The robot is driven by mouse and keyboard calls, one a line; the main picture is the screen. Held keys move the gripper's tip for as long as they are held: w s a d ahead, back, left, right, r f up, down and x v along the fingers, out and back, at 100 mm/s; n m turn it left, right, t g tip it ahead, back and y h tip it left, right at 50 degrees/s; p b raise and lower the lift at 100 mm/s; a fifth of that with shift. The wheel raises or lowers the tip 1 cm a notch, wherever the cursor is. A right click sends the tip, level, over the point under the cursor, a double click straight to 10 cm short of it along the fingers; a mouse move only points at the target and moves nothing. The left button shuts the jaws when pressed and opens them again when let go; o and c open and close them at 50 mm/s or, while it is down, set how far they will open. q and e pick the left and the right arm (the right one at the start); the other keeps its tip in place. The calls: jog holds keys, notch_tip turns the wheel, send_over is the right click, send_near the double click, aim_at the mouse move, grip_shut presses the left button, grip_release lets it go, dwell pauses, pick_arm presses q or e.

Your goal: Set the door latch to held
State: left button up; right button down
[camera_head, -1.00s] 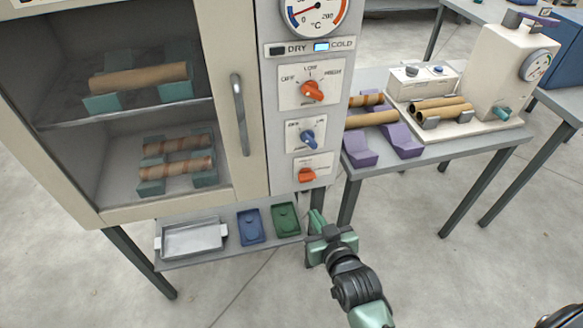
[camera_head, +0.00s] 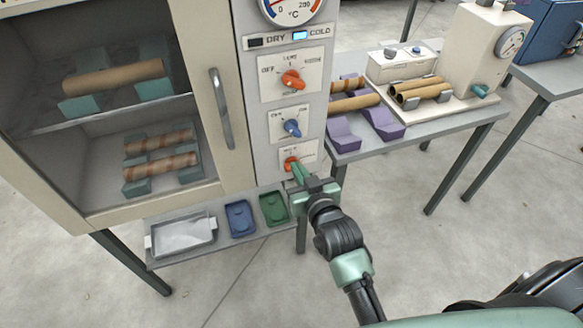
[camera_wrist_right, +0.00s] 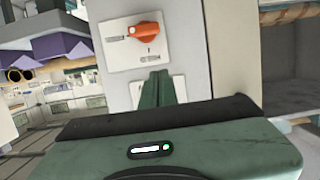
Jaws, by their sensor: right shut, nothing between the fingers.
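The drying cabinet's door (camera_head: 240,178) is shut, with a vertical handle (camera_head: 221,108). The lowest orange knob (camera_head: 290,163) is on a small white plate at the bottom of the control panel; I take it as the door latch. My right gripper (camera_head: 299,172) is shut and empty just in front of that plate, hiding part of it. The shut fingers (camera_wrist_right: 158,88) show apart from the knob there. My left gripper is out of view.
Above the latch are a blue knob (camera_head: 292,127), a larger orange knob (camera_head: 293,80) and a dial (camera_head: 292,8). Below the cabinet, a shelf holds a metal tray (camera_head: 183,236), a blue dish (camera_head: 239,218) and a green dish (camera_head: 273,208). A table (camera_head: 440,128) stands at right.

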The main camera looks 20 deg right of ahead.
jog(key=x, duration=0.5)
jog(key=shift+w+f, duration=0.15)
jog(key=shift+f, duration=0.15)
notch_tip(320, 180, down, 2)
jog(key=shift+f+p, duration=0.2)
jog(key=shift+p, duration=0.1)
jog(key=shift+f, duration=0.5)
jog(key=shift+d, duration=0.1)
